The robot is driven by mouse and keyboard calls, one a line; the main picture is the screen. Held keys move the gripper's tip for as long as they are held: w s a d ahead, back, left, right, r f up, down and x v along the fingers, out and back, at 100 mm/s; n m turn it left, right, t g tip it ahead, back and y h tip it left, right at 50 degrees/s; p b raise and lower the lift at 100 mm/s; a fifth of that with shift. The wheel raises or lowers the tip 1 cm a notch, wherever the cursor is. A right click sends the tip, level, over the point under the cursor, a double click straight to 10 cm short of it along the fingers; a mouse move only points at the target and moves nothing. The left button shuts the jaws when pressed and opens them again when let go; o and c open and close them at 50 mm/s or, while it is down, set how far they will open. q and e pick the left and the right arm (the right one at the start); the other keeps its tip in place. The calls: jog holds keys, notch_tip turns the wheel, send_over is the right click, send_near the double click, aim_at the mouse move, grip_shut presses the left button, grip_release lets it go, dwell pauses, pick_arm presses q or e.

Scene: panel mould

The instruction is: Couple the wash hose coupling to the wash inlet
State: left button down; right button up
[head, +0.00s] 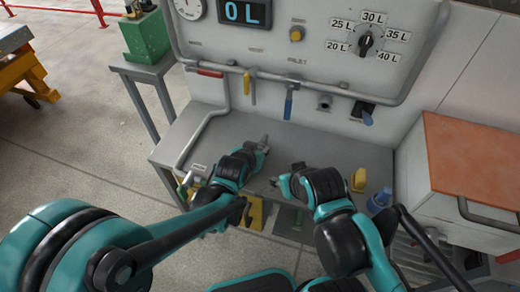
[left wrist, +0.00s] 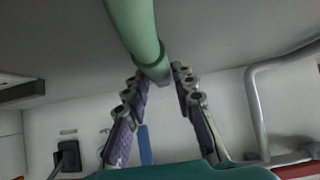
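A green hose (left wrist: 132,22) comes down from the top of the left wrist view and ends in a grey wash hose coupling (left wrist: 154,69). My left gripper (left wrist: 160,74) has its fingertips on both sides of this coupling and appears shut on it. In the head view my left gripper (head: 262,144) is above the bench; the hose there is mostly hidden by my arm. A short round grey port (head: 324,102) on the panel may be the wash inlet; I cannot read a label. The coupling is apart from this port. My right gripper (head: 283,181) is over the bench; its fingers are unclear.
Blue (head: 288,103) and yellow (head: 253,88) handles hang from the pipe. A yellow item (head: 358,180) and a blue item (head: 380,199) are right of my right gripper. A cabinet (head: 460,170) stands at the right.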

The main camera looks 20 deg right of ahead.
pick_arm(q)
jog(key=shift+r+p, duration=2.45)
jog(key=shift+r, duration=0.6)
jog(key=shift+f, duration=0.1)
